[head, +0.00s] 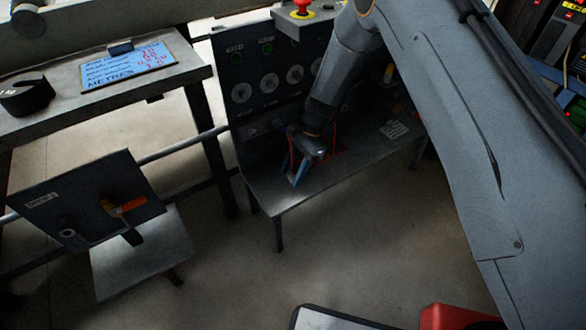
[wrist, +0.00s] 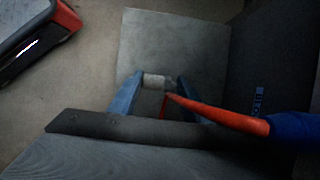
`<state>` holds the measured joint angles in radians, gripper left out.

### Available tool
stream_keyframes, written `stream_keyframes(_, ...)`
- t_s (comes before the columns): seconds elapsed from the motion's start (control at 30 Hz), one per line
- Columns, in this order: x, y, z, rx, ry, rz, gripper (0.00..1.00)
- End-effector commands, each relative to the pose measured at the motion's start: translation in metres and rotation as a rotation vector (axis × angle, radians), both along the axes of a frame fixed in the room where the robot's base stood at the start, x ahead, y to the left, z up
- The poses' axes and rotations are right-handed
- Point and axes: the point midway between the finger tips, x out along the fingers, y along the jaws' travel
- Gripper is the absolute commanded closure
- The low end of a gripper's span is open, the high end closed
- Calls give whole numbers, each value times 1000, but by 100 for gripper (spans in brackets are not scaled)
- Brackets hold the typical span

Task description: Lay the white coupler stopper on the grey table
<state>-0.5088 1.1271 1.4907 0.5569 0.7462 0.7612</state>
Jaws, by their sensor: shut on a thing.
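My gripper (head: 302,172) reaches down over the grey table (head: 282,198) in front of the dark control panel. In the wrist view, my gripper (wrist: 155,84) has its two blue fingers closed on the ends of a small white cylinder, the white coupler stopper (wrist: 155,81). The stopper lies crosswise between the fingertips. A pale grey surface (wrist: 190,35) shows behind it, and I cannot tell whether the stopper touches it. The stopper cannot be made out in the head view.
The control panel (head: 240,110) with gauges rises behind the table. An orange-red rod-like thing (wrist: 220,117) passes beside the fingers. A bench (head: 150,95) with a blue-lettered sign (head: 128,66) stands left. A red thing (head: 455,317) is low right. Open floor lies in front.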

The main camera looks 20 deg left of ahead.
Motion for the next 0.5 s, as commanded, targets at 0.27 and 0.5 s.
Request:
stream_keyframes(0.27, 0, 0, -12, 0, 0, 1, 78)
stream_keyframes(0.5, 0, 0, -12, 1, -1, 1, 53)
